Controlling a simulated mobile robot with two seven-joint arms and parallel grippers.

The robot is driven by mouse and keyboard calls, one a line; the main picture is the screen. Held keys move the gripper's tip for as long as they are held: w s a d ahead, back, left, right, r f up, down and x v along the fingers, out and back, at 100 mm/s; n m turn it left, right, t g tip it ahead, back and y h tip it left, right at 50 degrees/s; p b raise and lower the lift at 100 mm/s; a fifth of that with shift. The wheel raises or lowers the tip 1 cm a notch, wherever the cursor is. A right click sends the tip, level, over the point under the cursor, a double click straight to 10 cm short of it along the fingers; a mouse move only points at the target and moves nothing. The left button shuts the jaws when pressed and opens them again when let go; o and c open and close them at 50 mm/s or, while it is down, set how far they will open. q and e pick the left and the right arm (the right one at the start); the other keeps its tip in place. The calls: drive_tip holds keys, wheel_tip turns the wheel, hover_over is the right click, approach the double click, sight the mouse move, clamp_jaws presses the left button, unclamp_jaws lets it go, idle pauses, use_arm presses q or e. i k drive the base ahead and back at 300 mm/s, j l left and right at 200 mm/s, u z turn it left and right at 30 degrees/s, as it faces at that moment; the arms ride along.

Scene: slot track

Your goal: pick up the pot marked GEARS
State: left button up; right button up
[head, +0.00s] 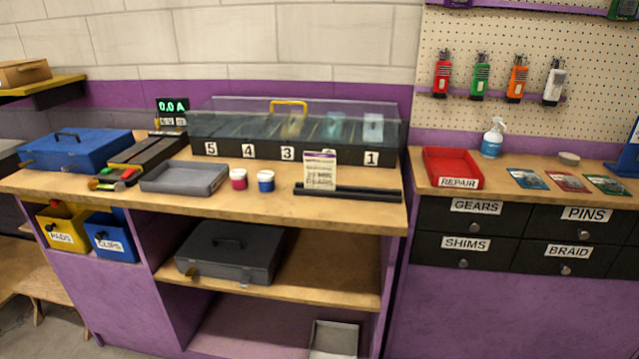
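Two small pots stand side by side on the wooden counter (200,208): a dark pink one (238,179) and a blue one (265,181), each with a pale band. Any writing on them is too small to read, so I cannot tell whether either is marked GEARS. The word GEARS is readable on a black drawer (440,218) at the right, which is shut. Neither of my grippers is in view.
A grey tray (185,178) lies left of the pots; a black bar (370,194) and a small sign (320,172) are to their right. A clear-lidded numbered case (340,152) stands behind. A red REPAIR bin (452,168) sits on the right counter.

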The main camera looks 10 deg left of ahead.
sight(238, 182)
drive_tip(key=i+j+u, duration=0.25)
drive_tip(key=i, duration=0.25)
drive_tip(key=i+j+u, duration=0.25)
drive_tip(key=i, duration=0.25)
